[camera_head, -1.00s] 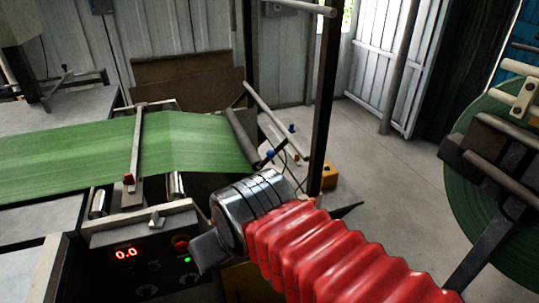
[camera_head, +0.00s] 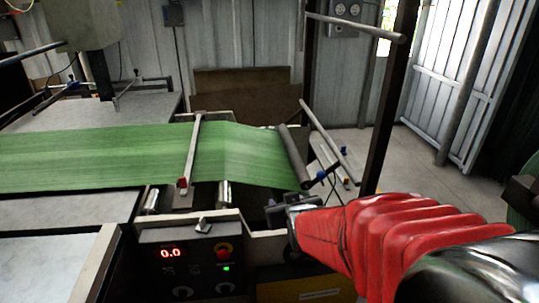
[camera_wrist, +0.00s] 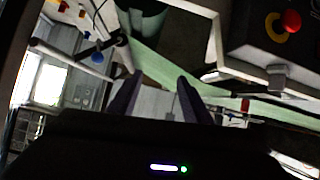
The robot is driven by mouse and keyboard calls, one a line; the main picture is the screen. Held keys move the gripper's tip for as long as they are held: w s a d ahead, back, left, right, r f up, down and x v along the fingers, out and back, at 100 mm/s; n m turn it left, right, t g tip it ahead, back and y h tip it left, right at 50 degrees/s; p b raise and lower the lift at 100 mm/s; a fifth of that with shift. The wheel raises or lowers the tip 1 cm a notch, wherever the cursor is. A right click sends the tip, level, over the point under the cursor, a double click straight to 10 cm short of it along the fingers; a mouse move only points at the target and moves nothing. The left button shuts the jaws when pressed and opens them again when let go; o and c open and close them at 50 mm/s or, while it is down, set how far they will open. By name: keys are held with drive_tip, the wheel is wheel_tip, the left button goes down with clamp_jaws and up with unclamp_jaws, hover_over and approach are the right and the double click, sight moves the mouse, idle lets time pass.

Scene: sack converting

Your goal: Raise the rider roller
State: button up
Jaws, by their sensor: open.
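A dark grey roller (camera_head: 294,157) lies across the right end of the green web (camera_head: 100,155); it looks like the rider roller. A blue knob (camera_head: 320,174) is at its near end, and in the wrist view a blue knob (camera_wrist: 97,57) shows at left. A thin bar with a red knob (camera_head: 184,182) crosses the web further left. My gripper (camera_head: 283,206) is open and empty, in front of and below the roller's near end, apart from it. In the wrist view its two dark fingers (camera_wrist: 158,80) stand apart, with the green web (camera_wrist: 158,66) behind them.
A control panel (camera_head: 190,262) with a red 0.0 display and a red button (camera_head: 224,250) is below my gripper to the left. A dark upright post (camera_head: 388,100) and a grey bar (camera_head: 355,27) stand at right. Open floor lies beyond.

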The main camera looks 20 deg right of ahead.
drive_tip(key=d+f+t+h, duration=0.2)
drive_tip(key=d, duration=0.5)
drive_tip(key=d+f+m+t+h, duration=0.1)
drive_tip(key=d+f+t+h, duration=0.1)
drive_tip(key=d, duration=0.5)
drive_tip(key=shift+d+f+m+t+h, duration=0.15)
drive_tip(key=shift+f+m+t+h, duration=0.15)
drive_tip(key=shift+f+h, duration=0.3)
drive_tip(key=shift+w, duration=0.1)
